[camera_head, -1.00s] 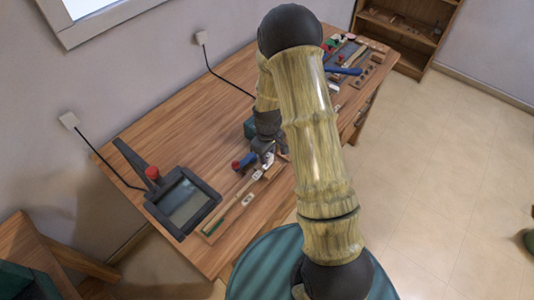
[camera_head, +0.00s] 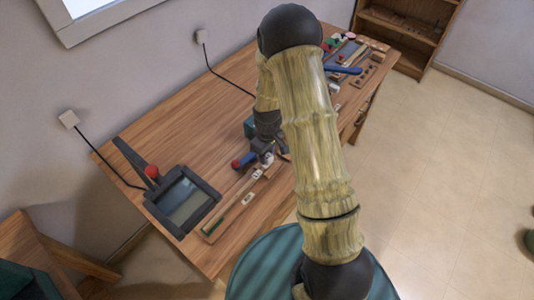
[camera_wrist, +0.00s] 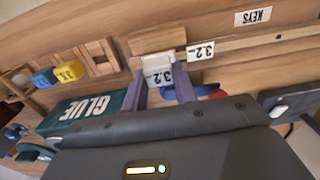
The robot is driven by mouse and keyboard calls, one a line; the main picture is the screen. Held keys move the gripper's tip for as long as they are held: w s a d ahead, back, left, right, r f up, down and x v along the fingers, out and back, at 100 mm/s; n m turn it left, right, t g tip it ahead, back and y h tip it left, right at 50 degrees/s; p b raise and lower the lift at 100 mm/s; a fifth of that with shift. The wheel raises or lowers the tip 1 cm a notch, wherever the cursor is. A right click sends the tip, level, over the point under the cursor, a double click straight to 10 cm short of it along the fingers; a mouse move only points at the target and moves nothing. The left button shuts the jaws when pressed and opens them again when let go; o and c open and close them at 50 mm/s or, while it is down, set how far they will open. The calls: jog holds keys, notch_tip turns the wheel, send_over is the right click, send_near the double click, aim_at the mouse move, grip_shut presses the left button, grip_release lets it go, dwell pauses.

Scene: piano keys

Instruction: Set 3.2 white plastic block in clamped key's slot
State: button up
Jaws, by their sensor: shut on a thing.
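My gripper (camera_wrist: 161,88) is shut on a white plastic block (camera_wrist: 158,69) marked 3.2. The block sits between the two fingertips at the near side of a wooden key's end (camera_wrist: 157,40). A blue and red clamp (camera_wrist: 203,91) lies just right of the fingers. In the head view my gripper (camera_head: 267,158) is partly hidden by my arm.
A dark green GLUE box (camera_wrist: 90,108) is left of my gripper, with yellow (camera_wrist: 69,72) and blue (camera_wrist: 43,77) blocks beyond it. A KEYS label (camera_wrist: 253,16) lies at upper right. A black-framed tray (camera_head: 183,201) stands on the table's near left. The table's middle left is clear.

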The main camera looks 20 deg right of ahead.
jog(key=shift+f, duration=0.35)
dwell(0.5)
dwell(0.3)
jog(key=o, duration=1.4)
jog(key=shift+r, duration=0.15)
jog(key=shift+r+p, duration=2.4)
jog(key=shift+r, duration=0.95)
